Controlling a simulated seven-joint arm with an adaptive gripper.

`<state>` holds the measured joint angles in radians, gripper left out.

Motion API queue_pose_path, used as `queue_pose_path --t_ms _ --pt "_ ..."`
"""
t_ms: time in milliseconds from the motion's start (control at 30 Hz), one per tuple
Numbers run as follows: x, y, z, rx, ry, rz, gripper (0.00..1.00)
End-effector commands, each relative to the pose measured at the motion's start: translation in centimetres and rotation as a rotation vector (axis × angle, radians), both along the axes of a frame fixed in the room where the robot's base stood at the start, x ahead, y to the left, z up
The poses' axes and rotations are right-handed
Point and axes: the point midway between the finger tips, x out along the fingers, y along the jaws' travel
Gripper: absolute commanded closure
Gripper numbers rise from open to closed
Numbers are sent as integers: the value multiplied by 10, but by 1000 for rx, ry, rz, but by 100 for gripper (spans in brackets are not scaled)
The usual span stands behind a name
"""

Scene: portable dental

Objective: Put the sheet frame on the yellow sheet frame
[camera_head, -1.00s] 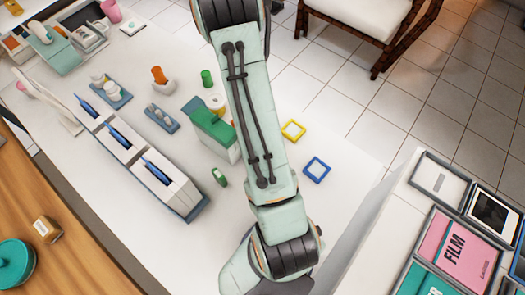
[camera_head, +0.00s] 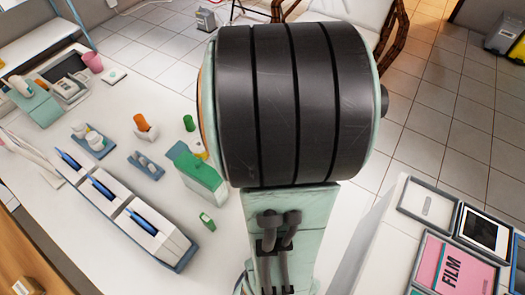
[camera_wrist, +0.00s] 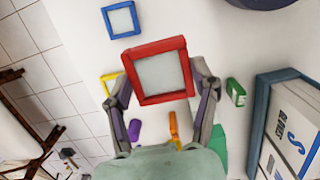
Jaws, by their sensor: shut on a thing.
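The red square sheet frame (camera_wrist: 155,47), with a pale grey middle, is held between the fingertips of my gripper (camera_wrist: 162,74) in the wrist view. My gripper is shut on it, one finger at each side. The yellow sheet frame (camera_wrist: 109,76) shows only in part behind the left finger, to the left of the red frame. A blue sheet frame (camera_wrist: 122,19) lies at the top, apart from the red one. In the head view my arm hides the gripper and all of these frames.
A small green item (camera_wrist: 236,92) and a holder (camera_wrist: 274,110) are at the right in the wrist view. A purple item (camera_wrist: 134,130) and an orange one (camera_wrist: 173,124) show near the gripper. In the head view, framed film trays (camera_head: 450,262) are at lower right.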

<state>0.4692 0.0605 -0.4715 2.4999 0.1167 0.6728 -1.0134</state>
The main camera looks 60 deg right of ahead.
Motion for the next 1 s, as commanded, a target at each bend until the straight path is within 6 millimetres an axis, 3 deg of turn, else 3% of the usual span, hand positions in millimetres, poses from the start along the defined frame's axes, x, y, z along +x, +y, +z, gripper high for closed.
queue_pose_path --t_ms 167,367,500,833,1000 --pt "16 -30 -9 0 8 -8 61" --pt "44 -79 -35 -1 7 -6 61" --pt "56 -101 -65 2 6 -5 61" --pt "69 -123 -98 1 3 -5 61" --pt "69 -122 -122 1 3 -3 61"
